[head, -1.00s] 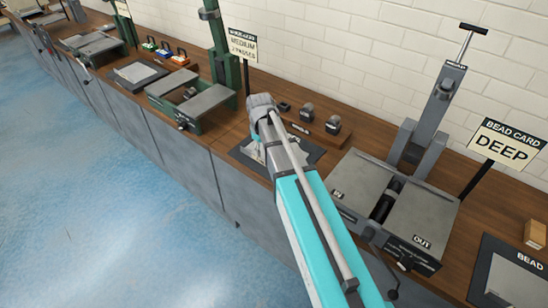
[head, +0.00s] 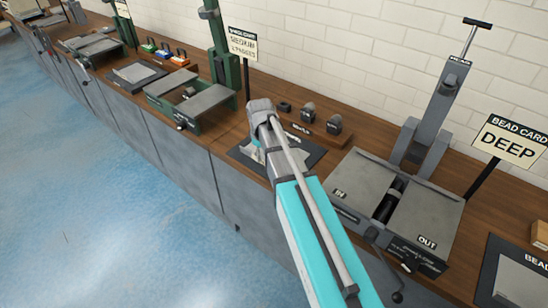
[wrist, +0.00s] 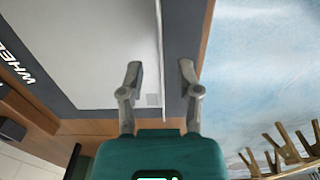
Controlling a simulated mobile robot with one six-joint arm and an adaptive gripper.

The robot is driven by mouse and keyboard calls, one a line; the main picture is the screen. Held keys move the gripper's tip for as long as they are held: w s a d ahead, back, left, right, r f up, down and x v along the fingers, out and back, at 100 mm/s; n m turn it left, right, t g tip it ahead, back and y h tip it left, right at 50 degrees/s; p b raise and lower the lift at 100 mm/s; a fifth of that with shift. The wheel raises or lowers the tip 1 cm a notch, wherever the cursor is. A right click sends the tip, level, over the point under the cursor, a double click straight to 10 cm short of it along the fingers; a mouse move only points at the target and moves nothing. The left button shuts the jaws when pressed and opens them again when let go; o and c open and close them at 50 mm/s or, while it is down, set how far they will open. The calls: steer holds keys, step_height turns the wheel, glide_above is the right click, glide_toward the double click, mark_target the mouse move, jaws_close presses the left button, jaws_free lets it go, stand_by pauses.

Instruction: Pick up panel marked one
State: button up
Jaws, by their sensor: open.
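A pale grey sheet panel (wrist: 112,50) lies on a dark mat (wrist: 178,105) lettered "WHEEL" in the wrist view. No number one is readable on it. In the head view, the panel (head: 301,160) on its mat (head: 312,150) is partly behind my arm. My gripper (wrist: 160,68) is open over the panel's edge, one finger above the sheet and the other past its edge over the mat's rim. Nothing is held. I cannot tell the gap in height. In the head view, my gripper is mostly hidden by my arm.
A grey bead machine (head: 385,195) with a crank stands right of the mat, near a "DEEP" card (head: 509,138). Small dark wheels (head: 308,112) sit on a wooden block behind. A green machine (head: 190,100) stands left. Stools (wrist: 285,148) show over the blue floor.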

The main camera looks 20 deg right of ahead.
steer(key=shift+f+b, duration=1)
steer(key=shift+f, duration=0.25)
jaws_close()
